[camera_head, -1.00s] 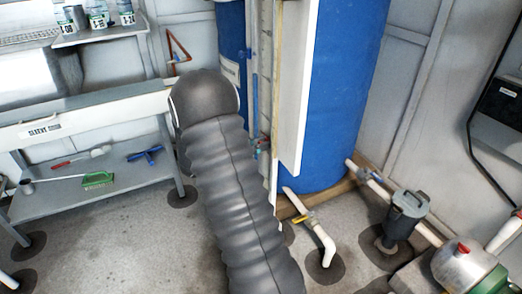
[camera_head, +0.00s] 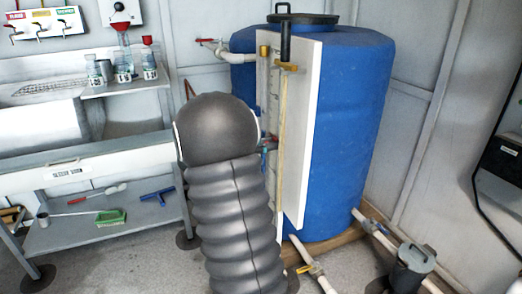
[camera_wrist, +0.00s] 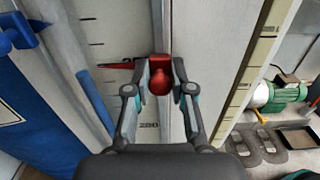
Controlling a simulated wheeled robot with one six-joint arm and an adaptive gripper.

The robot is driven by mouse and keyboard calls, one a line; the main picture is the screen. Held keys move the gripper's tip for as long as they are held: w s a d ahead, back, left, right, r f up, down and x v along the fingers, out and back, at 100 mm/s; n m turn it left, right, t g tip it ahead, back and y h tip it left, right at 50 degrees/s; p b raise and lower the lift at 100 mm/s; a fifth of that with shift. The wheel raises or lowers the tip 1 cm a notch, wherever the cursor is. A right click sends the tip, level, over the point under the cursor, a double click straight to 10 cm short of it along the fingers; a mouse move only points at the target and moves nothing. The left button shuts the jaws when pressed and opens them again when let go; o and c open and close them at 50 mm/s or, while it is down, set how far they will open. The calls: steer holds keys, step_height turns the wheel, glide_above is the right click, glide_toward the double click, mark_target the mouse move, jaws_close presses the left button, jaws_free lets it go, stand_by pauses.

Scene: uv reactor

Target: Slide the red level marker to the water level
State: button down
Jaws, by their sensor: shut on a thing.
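The red level marker (camera_wrist: 159,74) is between the fingers of my gripper (camera_wrist: 160,88) in the wrist view. Its thin red pointer (camera_wrist: 117,66) sticks out to the left over a white scale with black ticks. A "200" label (camera_wrist: 149,125) shows lower on the scale. Left of the scale, a blue column (camera_wrist: 95,100), apparently the water, ends close to the height of the pointer tip; I cannot tell whether they are exactly level. In the head view my gripper (camera_head: 268,145) is at the white board (camera_head: 304,130), mostly hidden by my arm.
The board stands against a large blue tank (camera_head: 345,130). A shelf with bottles (camera_head: 122,83) and a bench (camera_head: 100,157) are at left. Pipes (camera_head: 310,262) and a grey canister (camera_head: 411,268) are on the floor at lower right.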

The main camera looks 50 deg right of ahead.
steer(key=c, duration=1)
jaws_free()
steer(key=shift+c, duration=0.2)
steer(key=v, duration=1.2)
